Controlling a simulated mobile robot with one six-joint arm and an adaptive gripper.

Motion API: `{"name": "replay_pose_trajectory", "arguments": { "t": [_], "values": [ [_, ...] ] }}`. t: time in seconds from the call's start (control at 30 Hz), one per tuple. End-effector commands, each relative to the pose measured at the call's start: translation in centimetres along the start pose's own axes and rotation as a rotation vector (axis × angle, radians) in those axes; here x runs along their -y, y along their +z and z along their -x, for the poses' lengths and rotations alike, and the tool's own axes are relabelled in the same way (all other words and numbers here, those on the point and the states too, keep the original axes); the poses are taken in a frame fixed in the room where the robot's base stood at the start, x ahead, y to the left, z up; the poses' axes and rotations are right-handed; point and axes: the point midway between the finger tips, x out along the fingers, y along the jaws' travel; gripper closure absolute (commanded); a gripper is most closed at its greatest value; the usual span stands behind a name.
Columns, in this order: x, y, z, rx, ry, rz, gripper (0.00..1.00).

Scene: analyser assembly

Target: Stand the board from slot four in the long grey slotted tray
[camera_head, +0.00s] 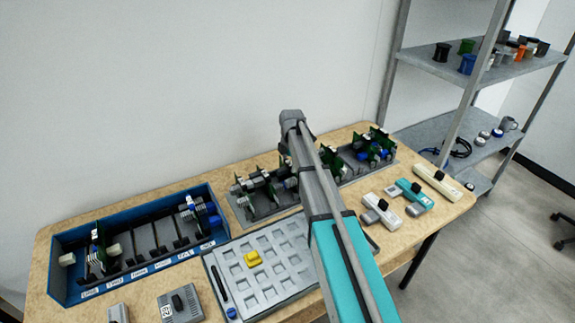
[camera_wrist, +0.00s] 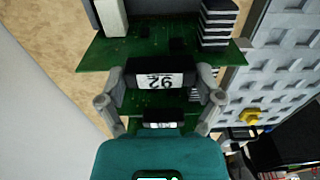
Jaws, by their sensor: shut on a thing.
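My gripper (camera_wrist: 158,103) is shut on the black handle of a green board (camera_wrist: 125,55). The handle has a white label (camera_wrist: 161,81) with upside-down digits. In the head view my arm hides the gripper and the held board. The long grey slotted tray (camera_head: 240,211) lies along the back of the table, with several green boards (camera_head: 262,186) upright in it. I cannot tell whether the held board is seated in the tray or above it. A blue rack (camera_head: 58,262) with labelled slots stands at the left. It holds a board (camera_head: 101,246) near its left end and parts at its right end.
A grey pocketed tray (camera_head: 215,272) with a yellow piece (camera_head: 253,258) lies in front of the long tray; it also shows in the wrist view (camera_wrist: 286,62). Grey, teal and cream devices (camera_head: 436,184) lie at the right. A metal shelf (camera_head: 450,68) stands beyond the table.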

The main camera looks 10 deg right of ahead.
Motion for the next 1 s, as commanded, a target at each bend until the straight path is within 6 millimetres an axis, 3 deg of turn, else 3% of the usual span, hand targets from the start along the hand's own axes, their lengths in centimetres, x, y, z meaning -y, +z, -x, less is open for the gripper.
{"name": "replay_pose_trajectory", "arguments": {
  "t": [0.87,0.9,1.0],
  "values": [
    [0.01,0.06,-0.62,0.000,0.000,0.000,0.76],
    [0.01,0.06,-0.62,0.000,0.000,0.000,0.13],
    [0.01,0.07,-0.62,0.000,0.000,0.000,0.00]
  ]
}}
